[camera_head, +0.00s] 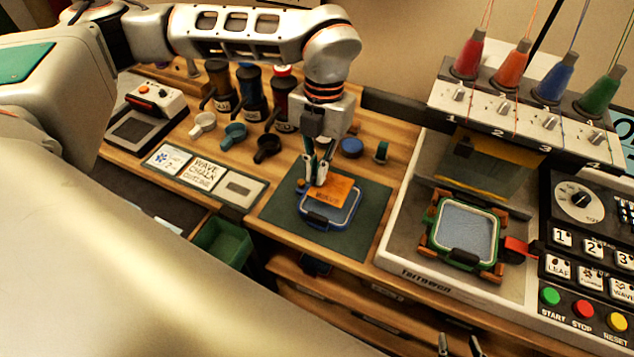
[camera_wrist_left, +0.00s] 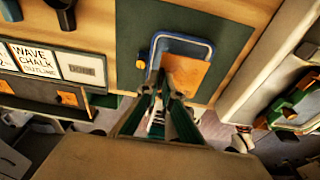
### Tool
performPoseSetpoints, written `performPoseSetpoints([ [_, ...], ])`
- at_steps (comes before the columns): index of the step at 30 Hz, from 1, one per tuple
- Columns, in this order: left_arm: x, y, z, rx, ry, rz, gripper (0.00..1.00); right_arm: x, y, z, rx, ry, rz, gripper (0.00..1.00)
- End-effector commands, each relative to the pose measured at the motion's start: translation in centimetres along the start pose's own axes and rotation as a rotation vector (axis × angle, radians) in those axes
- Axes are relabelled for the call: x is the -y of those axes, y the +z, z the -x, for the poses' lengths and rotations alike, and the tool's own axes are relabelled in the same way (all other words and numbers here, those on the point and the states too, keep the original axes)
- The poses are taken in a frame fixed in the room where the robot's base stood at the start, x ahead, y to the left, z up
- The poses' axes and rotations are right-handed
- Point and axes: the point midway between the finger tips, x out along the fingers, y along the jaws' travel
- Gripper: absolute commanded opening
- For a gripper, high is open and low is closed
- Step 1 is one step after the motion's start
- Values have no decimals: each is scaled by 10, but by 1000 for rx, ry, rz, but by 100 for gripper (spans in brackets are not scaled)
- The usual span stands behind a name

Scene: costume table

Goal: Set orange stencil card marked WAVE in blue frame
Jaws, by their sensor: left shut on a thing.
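The orange stencil card (camera_head: 340,187) is held over the blue frame (camera_head: 333,222), covering its far part; its dark print is too small to read. My left gripper (camera_head: 317,179) is shut on the card's far left part. The frame lies on a dark green mat (camera_head: 372,215). In the left wrist view the card (camera_wrist_left: 188,76) overlaps the inside of the frame (camera_wrist_left: 207,48), with the left fingers (camera_wrist_left: 163,92) at its edge. I cannot tell if the card touches the frame. My right gripper (camera_head: 459,346) shows only its fingertips at the bottom edge, apart and empty.
An embroidery machine with a green hoop (camera_head: 463,236) stands at the right, below several thread cones. White cards, including WAVE CHALK (camera_head: 203,174), lie left of the mat. Small cups (camera_head: 267,148) and bottles stand behind. A green bin (camera_head: 223,242) sits below the front edge.

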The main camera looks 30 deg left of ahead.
Motion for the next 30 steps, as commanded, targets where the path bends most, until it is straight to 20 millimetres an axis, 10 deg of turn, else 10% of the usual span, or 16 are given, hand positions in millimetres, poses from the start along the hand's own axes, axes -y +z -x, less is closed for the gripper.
performPoseSetpoints([
  [12,0,6,-43,-3,0,0,0,-1,3,-2,2,3,3,40],
  [26,0,7,-50,-1,0,0,0,-2,3,-3,1,4,4,40],
  [30,0,8,-49,0,0,0,22,-2,2,-3,0,5,4,40],
])
